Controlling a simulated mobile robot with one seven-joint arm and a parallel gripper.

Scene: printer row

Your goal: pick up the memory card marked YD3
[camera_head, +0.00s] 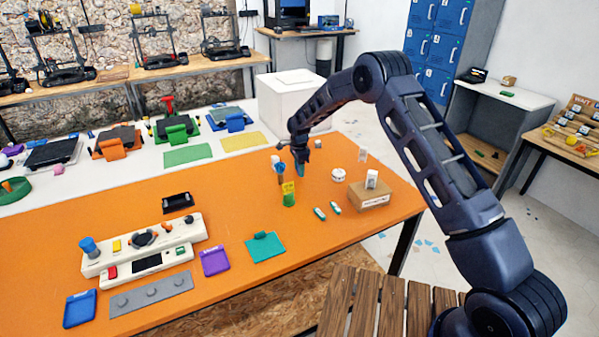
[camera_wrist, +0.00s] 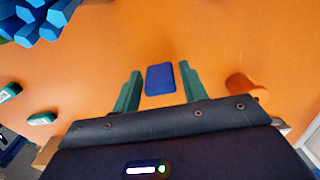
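My gripper (camera_wrist: 161,80) points down at the orange table. In the wrist view its two green fingers are apart, with a small dark blue flat block (camera_wrist: 160,79) between their tips. I see no lettering on the block, so I cannot tell whether it is the card marked YD3. In the head view my gripper (camera_head: 300,168) is low over the far right part of the table and hides the block. Two small teal pieces with white labels (camera_head: 319,213) (camera_head: 335,208) lie nearer the front; their lettering is too small to read.
A yellow-green holder (camera_head: 288,195) stands close to my gripper. Blue hexagonal rods (camera_wrist: 35,18) show at the upper left of the wrist view and an orange cylinder (camera_wrist: 245,87) at right. A cardboard box (camera_head: 371,197) and a white round container (camera_head: 339,175) stand to the right.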

